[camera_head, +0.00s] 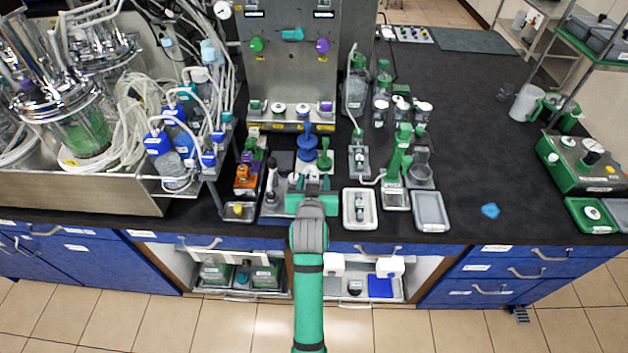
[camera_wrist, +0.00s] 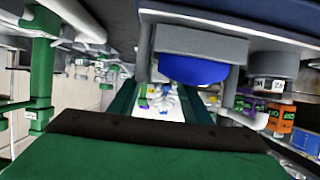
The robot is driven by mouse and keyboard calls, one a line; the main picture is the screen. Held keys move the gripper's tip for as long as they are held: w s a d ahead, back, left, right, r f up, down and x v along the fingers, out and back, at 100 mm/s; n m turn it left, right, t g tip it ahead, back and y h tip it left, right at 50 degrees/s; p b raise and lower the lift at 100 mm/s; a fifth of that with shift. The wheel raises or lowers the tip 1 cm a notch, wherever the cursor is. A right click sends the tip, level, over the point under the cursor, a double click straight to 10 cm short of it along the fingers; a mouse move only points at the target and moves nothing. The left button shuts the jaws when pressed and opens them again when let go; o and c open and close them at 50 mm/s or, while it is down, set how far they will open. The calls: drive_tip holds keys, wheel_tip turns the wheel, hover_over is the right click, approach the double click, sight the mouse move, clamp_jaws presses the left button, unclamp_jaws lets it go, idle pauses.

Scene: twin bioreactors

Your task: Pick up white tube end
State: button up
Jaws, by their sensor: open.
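My gripper (camera_head: 310,186) is over the front of the bench, at the grey block below the blue stand (camera_head: 307,145). In the wrist view my gripper (camera_wrist: 160,95) shows two dark green fingers standing apart, with white and yellow shapes seen between them, too blurred to name. Nothing is clearly held.
Orange and purple boxes (camera_head: 242,180) stand left of my gripper and also show in the wrist view (camera_wrist: 280,118). A blue rounded part (camera_wrist: 195,70) is close above the fingers there. A grey tray (camera_head: 431,222) lies right. The bench's right part is mostly clear.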

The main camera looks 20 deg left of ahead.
drive_tip(key=c, duration=1.1)
drive_tip(key=shift+a+f, duration=0.1)
clamp_jaws()
drive_tip(key=shift+f, duration=0.1)
